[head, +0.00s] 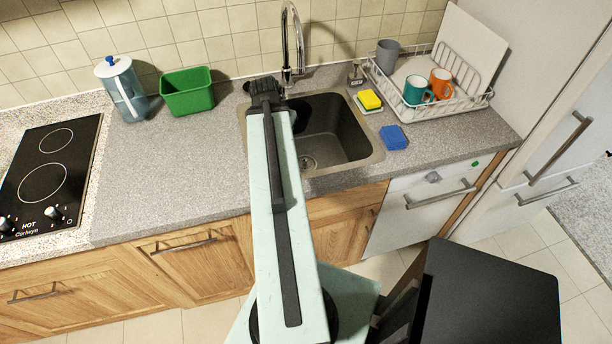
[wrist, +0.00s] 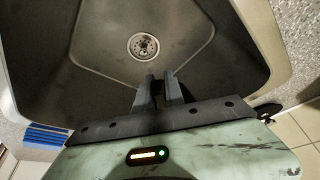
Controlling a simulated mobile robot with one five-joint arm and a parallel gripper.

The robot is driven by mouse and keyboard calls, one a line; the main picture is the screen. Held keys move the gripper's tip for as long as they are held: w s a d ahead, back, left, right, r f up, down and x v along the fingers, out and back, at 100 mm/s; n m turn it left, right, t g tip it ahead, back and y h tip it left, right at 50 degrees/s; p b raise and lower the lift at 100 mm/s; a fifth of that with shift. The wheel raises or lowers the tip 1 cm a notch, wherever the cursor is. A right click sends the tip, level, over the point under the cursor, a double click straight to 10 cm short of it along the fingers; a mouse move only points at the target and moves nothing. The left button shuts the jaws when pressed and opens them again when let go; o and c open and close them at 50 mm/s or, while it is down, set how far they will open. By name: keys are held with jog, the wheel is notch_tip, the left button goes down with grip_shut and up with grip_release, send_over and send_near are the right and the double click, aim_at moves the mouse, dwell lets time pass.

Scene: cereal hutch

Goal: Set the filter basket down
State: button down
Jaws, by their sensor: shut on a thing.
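My gripper (wrist: 165,82) shows its two dark fingers close together over the sink (wrist: 100,60) in the wrist view. In the head view the dark end of my arm (head: 264,92) is above the left rim of the sink (head: 345,125). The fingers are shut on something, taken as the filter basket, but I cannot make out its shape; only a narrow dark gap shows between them. A round perforated metal drain (wrist: 143,45) lies in the sink floor beyond the fingertips.
The faucet (head: 290,40) stands behind the sink. A green bin (head: 187,92) and a pitcher (head: 122,90) stand left. A yellow sponge (head: 369,100), a blue sponge (head: 393,137) and a dish rack (head: 480,99) with mugs are right. The counter (head: 180,150) is clear in front of the bin.

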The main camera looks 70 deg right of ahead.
jog(key=s+d+f+m+g+y+b, duration=0.35)
jog(key=s+d+f+m+b, duration=0.35)
jog(key=m, duration=0.7)
jog(key=b, duration=0.9)
send_near(313, 168)
jog(key=shift+m+g, duration=0.3)
jog(key=shift+g, duration=0.05)
jog(key=x, duration=0.7)
jog(key=shift+s+d+r, duration=0.15)
jog(key=shift+s+d, duration=0.05)
jog(key=shift+s, duration=0.1)
jog(key=shift+r, duration=0.25)
jog(key=shift+f, duration=0.2)
jog(key=c, duration=1.4)
grip_release()
jog(key=shift+r, duration=0.1)
